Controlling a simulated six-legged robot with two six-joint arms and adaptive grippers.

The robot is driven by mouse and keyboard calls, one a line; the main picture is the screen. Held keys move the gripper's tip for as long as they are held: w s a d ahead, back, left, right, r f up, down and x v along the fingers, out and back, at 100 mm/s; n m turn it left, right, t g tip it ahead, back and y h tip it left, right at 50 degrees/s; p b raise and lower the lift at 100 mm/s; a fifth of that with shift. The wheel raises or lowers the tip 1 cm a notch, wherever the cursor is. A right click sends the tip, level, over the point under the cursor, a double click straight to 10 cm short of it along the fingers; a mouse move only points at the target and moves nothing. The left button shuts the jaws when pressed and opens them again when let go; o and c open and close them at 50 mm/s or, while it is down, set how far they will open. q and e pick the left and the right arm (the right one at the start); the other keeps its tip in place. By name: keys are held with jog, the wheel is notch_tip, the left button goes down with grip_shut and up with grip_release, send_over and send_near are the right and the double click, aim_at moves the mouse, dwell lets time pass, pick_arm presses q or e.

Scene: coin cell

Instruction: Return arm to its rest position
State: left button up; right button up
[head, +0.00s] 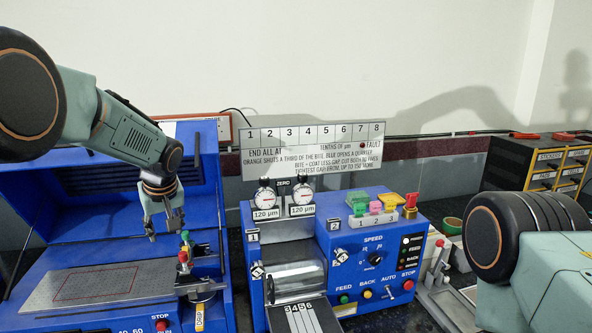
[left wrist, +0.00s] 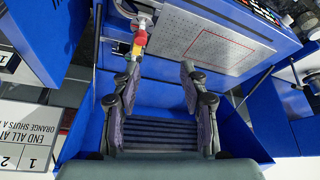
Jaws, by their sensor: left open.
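My left gripper (head: 163,220) hangs in the head view above the right part of the open blue machine at left. Its fingers are apart with nothing between them. In the left wrist view the open left gripper (left wrist: 158,95) also shows empty, above the blue machine's interior. A red, yellow and green knob stack (head: 185,252) stands just right of and below the fingertips; it appears at top in the left wrist view (left wrist: 138,42). My right arm shows only as a dark joint and green link at lower right; its gripper is out of view.
The blue machine (head: 215,290) has a grey perforated plate (head: 60,290) with a red outline. A blue roller unit (head: 340,250) with two dial gauges (head: 283,197) stands in the middle, below a printed sign (head: 310,150). Drawer cabinets (head: 545,165) stand at back right.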

pick_arm(q)
jog(key=s+d+f+m+t+h+b, duration=0.15)
jog(key=s+f, duration=0.25)
jog(key=f, duration=0.4)
jog(key=s+d+f+m+h+b, duration=0.1)
jog(key=s+d+f+m+b, duration=0.2)
jog(key=f, duration=0.6)
jog(key=s+d+f+m+h+b, duration=0.1)
jog(key=s+d+f+m, duration=0.1)
jog(key=s+f, duration=0.45)
jog(key=s+f+g+b, duration=0.2)
jog(key=s+f+b, duration=0.3)
jog(key=s+f, duration=0.3)
jog(key=s+f+g+b, duration=0.1)
jog(key=s+f+b, duration=0.3)
jog(key=s+f, duration=0.5)
jog(key=s+f+g+b, duration=0.2)
jog(key=s+f+b, duration=0.3)
jog(key=s, duration=1.3)
notch_tip(320, 180, down, 4)
jog(key=shift+s+d+f+g+y+b, duration=0.2)
jog(key=shift+g+y+b, duration=0.1)
jog(key=shift+g+y, duration=0.05)
